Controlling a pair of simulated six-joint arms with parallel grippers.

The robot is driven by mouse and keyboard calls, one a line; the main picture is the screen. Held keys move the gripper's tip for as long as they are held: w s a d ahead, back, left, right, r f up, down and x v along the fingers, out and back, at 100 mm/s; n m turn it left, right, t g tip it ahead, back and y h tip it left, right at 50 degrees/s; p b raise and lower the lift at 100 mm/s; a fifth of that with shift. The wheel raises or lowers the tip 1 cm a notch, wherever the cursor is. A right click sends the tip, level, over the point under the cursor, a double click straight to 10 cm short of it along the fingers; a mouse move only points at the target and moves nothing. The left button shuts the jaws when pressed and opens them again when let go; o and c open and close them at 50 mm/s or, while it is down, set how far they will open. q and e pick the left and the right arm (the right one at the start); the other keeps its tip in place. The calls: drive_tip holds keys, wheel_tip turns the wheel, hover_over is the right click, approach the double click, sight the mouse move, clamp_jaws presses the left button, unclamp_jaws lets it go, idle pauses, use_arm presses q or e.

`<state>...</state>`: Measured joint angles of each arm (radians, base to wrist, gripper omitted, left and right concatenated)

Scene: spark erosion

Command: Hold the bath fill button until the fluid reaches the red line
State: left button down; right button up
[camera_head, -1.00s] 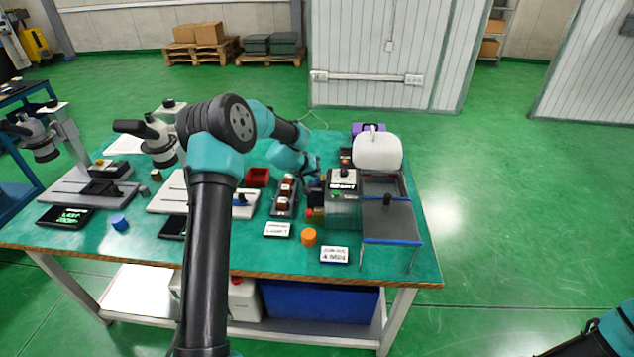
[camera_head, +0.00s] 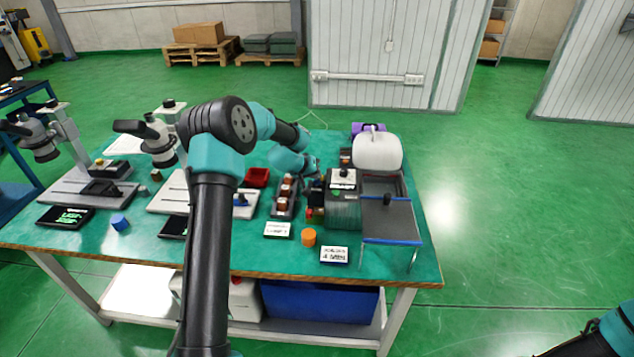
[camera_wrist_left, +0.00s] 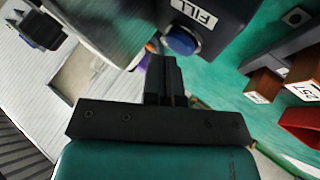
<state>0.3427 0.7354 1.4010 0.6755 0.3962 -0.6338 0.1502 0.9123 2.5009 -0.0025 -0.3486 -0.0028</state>
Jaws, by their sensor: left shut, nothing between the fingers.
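The blue fill button (camera_wrist_left: 181,40) sits beside a white FILL label (camera_wrist_left: 195,12) on a dark housing in the left wrist view. My left gripper (camera_wrist_left: 163,62) is shut and empty, its fingertips close to the button's lower left edge. I cannot tell whether they touch it. In the head view my left gripper (camera_head: 315,181) is at the left side of the machine, and the button is hidden there. The greenish-grey tank (camera_head: 343,212) stands on the table. I cannot make out its fluid level or a red line. My right gripper is out of view.
Microscopes stand farther left on the green table.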

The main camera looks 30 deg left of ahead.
use_arm(q)
drive_tip(key=shift+f, duration=0.5)
idle(1.5)
drive_tip(key=shift+r, duration=0.1)
idle(1.9)
drive_tip(key=shift+r, duration=0.8)
drive_tip(key=shift+r, duration=2.55)
